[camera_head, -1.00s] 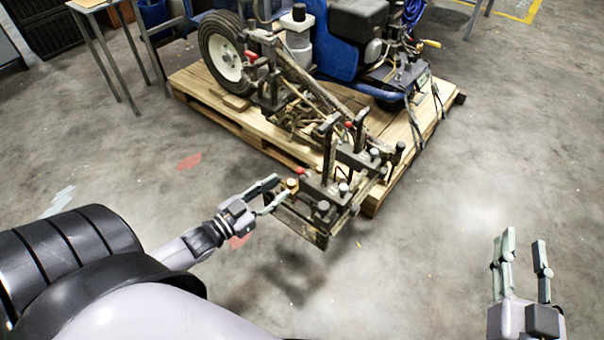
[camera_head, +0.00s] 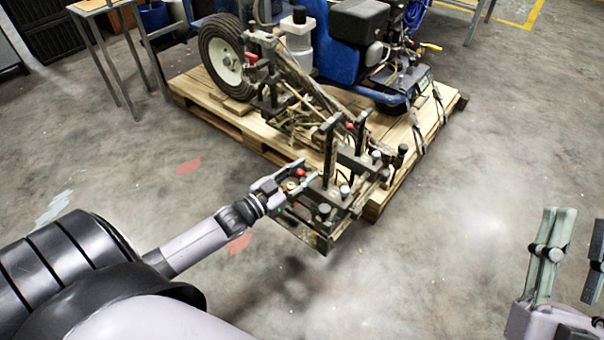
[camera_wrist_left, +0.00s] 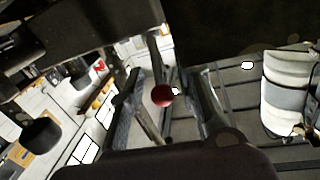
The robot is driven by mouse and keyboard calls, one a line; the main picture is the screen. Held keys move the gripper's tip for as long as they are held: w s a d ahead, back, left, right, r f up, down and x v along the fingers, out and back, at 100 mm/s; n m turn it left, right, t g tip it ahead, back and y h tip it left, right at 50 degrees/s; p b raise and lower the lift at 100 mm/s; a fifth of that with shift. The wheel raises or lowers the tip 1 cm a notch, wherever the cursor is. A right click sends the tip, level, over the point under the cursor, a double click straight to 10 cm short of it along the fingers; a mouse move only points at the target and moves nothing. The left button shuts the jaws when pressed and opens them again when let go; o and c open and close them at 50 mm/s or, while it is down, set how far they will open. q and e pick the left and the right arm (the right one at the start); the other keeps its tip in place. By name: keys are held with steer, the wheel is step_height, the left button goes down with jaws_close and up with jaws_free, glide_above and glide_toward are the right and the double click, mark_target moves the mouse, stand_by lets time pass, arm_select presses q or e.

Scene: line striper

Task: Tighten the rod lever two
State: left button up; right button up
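A lever with a red ball knob (camera_head: 300,173) is on the near end of the line striper's dark metal frame (camera_head: 325,212). My left gripper (camera_head: 307,170) is at that knob, its fingers open on either side of it. In the left wrist view the red knob (camera_wrist_left: 161,96) shows between the two spread fingers (camera_wrist_left: 165,100), with a gap to each. The lever's lower part is hard to make out. A second red knob (camera_head: 350,126) sits farther back on the frame. My right gripper (camera_head: 572,255) is open and empty at the lower right, over bare floor.
The blue line striper (camera_head: 335,40) with its white-hubbed wheel (camera_head: 222,62) stands on a wooden pallet (camera_head: 240,124). Upright posts and clamps on the frame rise close beside my left gripper. A table (camera_head: 90,8) stands at the back left. The floor in front is clear.

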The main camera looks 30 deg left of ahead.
arm_select(q)
jaws_close()
stand_by(0.7)
